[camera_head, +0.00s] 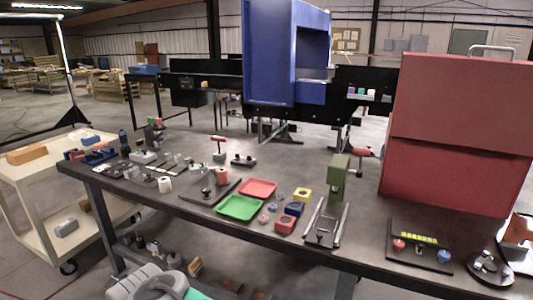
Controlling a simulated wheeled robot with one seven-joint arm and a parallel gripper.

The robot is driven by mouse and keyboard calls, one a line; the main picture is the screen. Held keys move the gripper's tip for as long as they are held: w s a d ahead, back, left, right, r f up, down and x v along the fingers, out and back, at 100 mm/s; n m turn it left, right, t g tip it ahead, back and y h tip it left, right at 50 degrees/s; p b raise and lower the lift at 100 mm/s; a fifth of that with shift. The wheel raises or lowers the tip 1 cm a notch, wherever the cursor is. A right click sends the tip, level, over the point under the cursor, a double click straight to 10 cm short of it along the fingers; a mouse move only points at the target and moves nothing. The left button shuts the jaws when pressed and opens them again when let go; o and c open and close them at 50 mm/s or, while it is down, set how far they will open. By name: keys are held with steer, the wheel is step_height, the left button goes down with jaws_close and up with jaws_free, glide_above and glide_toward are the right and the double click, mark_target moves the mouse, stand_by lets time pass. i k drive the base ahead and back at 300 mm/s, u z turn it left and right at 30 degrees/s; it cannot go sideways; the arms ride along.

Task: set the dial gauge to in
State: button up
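I cannot pick out the dial gauge with certainty. A dark round device with a small knob (489,267) sits at the right end of the long dark workbench (370,255); it may be the dial gauge, but no markings can be read. A dark panel (420,246) with a yellow display strip, a red knob and a blue knob lies to its left. A grey rounded part of my arm (150,284) shows at the bottom left, below the bench's front edge. My gripper's fingers are not in view.
A red cabinet (455,180) stands at the bench's right back. A green upright device (338,178), a green tray (240,207), a red tray (259,188) and small coloured blocks fill the middle. A cream cart (42,224) stands left. A blue machine (268,55) stands behind.

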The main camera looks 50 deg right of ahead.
mark_target(201, 168)
steer(key=z, duration=0.45)
steer(key=i, duration=2.35)
steer(key=u, duration=1.05)
